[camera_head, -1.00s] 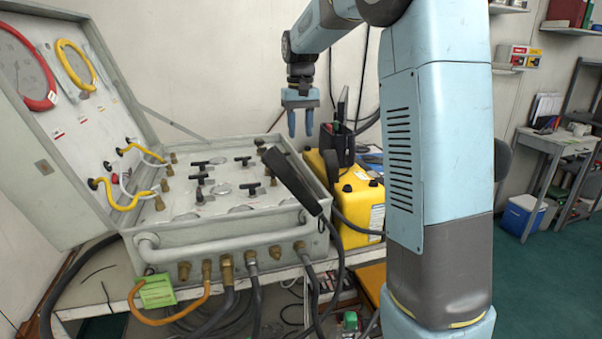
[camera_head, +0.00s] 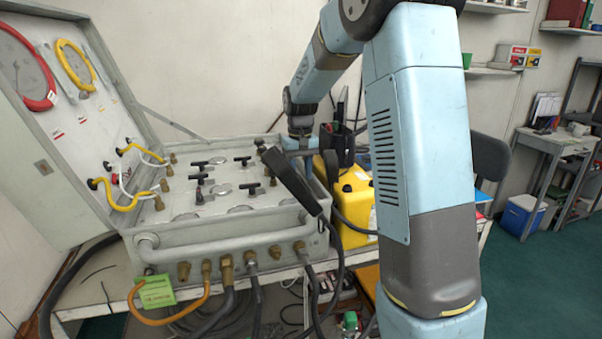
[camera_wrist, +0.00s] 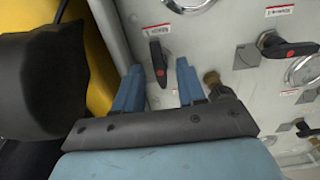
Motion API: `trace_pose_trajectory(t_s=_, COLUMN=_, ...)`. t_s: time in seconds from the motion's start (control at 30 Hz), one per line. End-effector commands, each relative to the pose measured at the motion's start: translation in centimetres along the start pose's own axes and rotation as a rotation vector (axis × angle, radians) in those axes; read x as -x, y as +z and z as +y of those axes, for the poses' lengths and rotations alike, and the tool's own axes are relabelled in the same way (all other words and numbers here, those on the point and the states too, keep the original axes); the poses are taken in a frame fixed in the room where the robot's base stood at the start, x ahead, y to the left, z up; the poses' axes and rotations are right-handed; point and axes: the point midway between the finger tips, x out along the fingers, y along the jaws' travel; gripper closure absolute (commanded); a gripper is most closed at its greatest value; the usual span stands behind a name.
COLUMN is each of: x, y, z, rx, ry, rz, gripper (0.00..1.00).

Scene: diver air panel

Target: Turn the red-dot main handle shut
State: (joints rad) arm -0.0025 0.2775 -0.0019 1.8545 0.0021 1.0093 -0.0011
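The grey air panel (camera_head: 225,205) sits in its open case, with several black T-handles on its face. In the wrist view, a black handle with a red dot (camera_wrist: 157,62) lies between and just beyond my fingertips, its long side running roughly along the fingers. A second red-dot handle (camera_wrist: 288,48) lies to the right, turned crosswise. The labels beside them are too small to read surely, so I cannot tell which is the main. My gripper (camera_wrist: 159,70) is open, its two blue fingers apart with nothing held. In the head view its fingers are hidden behind the black handset.
The black handset (camera_head: 290,180) stands at the panel's right edge, near my wrist, and a large dark shape (camera_wrist: 40,85) fills the wrist view's left. A yellow case (camera_head: 355,205) is right of the panel. A brass fitting (camera_wrist: 212,82) is close to my right finger.

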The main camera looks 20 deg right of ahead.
Motion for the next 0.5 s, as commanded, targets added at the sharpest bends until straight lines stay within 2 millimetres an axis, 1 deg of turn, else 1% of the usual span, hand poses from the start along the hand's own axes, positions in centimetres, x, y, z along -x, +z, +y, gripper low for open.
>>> trace_pose_trajectory(t_s=0.1, x=-0.30, y=-0.01, z=-0.02, rx=0.000, ry=0.000, rz=0.001, gripper=0.60)
trace_pose_trajectory(t_s=0.33, x=-0.31, y=0.00, z=-0.05, rx=0.001, ry=0.000, rz=0.001, gripper=0.60)
trace_pose_trajectory(t_s=0.5, x=-0.29, y=0.00, z=-0.06, rx=0.001, ry=0.000, rz=0.001, gripper=0.76)
